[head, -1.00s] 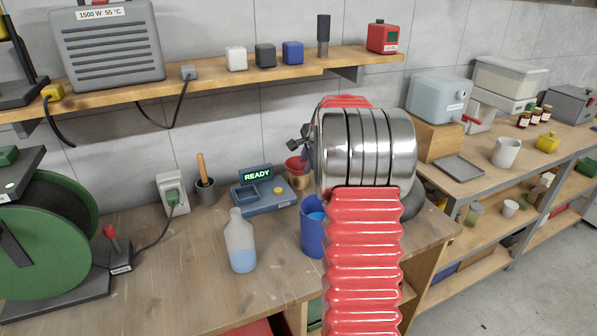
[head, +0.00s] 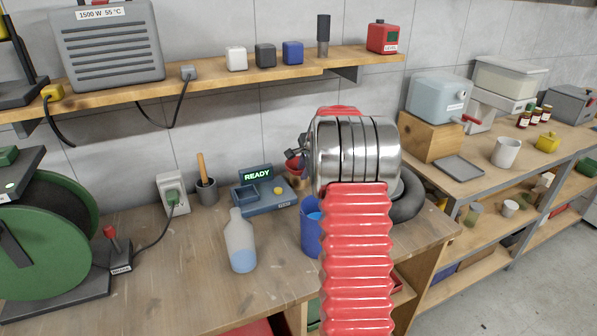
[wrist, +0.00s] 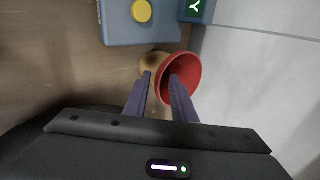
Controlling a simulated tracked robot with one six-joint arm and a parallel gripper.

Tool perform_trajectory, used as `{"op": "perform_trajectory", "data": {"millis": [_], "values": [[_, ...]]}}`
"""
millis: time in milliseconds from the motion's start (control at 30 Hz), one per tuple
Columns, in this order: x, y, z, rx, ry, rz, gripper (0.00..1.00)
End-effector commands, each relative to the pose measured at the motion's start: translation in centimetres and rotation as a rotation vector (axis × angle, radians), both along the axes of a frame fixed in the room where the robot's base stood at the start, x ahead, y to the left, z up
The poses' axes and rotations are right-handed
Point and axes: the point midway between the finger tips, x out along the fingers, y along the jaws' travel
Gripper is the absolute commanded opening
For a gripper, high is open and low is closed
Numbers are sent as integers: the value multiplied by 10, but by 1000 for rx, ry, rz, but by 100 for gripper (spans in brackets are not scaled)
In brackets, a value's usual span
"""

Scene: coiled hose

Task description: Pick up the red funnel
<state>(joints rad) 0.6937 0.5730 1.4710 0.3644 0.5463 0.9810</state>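The red funnel (wrist: 187,68) is in the wrist view, its wide mouth facing the camera, above a round tan piece (wrist: 151,62). My gripper (wrist: 160,76) is open, with two purplish-grey fingers. The right finger overlaps the funnel's mouth and the left finger lies just left of its rim, over the tan piece. I cannot tell whether either finger touches the funnel. In the head view the funnel (head: 295,169) shows only partly, behind my gripper and left of my silver wrist.
The blue-grey READY device (head: 262,203) stands left of the funnel. A blue cup (head: 311,235) and a bottle of bluish liquid (head: 240,240) stand nearer on the bench. A dark coiled ring (head: 408,204) lies right of my arm. A wall shelf (head: 215,80) runs above.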

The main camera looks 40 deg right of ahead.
Motion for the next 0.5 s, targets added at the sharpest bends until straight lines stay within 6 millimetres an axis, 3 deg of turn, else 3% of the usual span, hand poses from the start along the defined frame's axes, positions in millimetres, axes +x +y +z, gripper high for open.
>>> {"op": "perform_trajectory", "data": {"millis": [333, 500], "values": [[0, 0, 0, 0, 0, 0, 1], [0, 0, 0, 0, 0, 0, 0]]}}
